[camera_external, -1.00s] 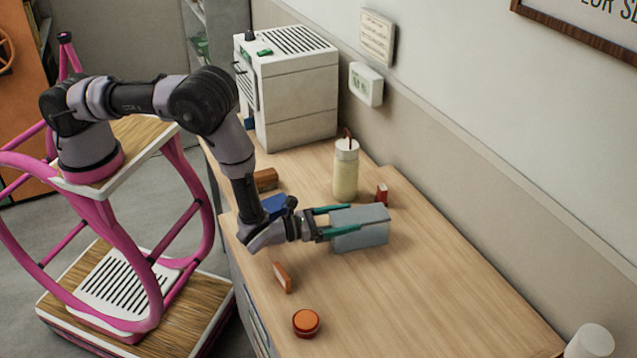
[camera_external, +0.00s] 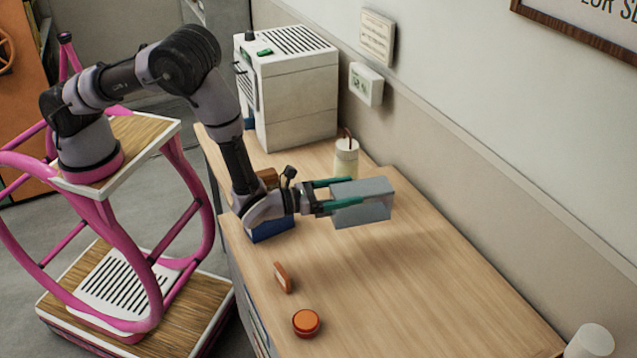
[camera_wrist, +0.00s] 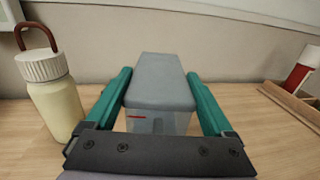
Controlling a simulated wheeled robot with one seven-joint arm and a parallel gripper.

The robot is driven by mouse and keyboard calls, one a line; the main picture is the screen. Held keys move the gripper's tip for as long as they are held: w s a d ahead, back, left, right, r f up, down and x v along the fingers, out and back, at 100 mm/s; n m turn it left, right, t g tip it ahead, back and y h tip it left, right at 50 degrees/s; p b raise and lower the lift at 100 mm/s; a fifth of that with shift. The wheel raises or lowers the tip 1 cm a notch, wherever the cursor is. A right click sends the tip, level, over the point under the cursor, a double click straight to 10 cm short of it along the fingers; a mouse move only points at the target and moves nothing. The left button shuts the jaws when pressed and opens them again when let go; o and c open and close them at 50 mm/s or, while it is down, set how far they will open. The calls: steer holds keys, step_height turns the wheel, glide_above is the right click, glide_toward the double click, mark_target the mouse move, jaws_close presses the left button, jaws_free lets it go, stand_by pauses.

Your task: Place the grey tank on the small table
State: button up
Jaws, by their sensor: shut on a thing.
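The grey tank (camera_external: 362,205) is a box with a grey top and a paler, translucent-looking lower part. My gripper (camera_external: 338,193) is shut on it, with one teal finger along each side. The tank hangs above the wooden worktop (camera_external: 400,290), with a soft shadow below it. In the wrist view the tank (camera_wrist: 160,85) sits between the two fingers (camera_wrist: 158,78), roughly level, with a small red mark on its near face. No separate small table can be made out for certain in either view.
A cream bottle (camera_external: 346,158) stands behind the tank, left of it in the wrist view (camera_wrist: 52,95). A white machine (camera_external: 288,90) stands at the back. A blue box (camera_external: 272,230) lies below my wrist. An orange block (camera_external: 282,278) and round orange thing (camera_external: 306,322) lie in front.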

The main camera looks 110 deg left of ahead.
step_height(320, 180, up, 19)
steer(key=s+a+n+g+y, duration=0.1)
steer(key=s+a, duration=0.3)
steer(key=a, duration=0.7)
steer(key=s+a, duration=0.3)
steer(key=a, duration=0.8)
steer(key=s+a+n+g+y, duration=0.1)
steer(key=s+a, duration=1.7)
steer(key=a, duration=0.2)
steer(key=f, duration=2.2)
steer(key=d+f, duration=0.1)
steer(key=f, duration=1)
steer(key=shift+w+f, duration=0.15)
steer(key=shift+f, duration=0.25)
steer(key=shift+f, duration=0.15)
steer(key=o, duration=1.2)
steer(key=shift+o, duration=0.2)
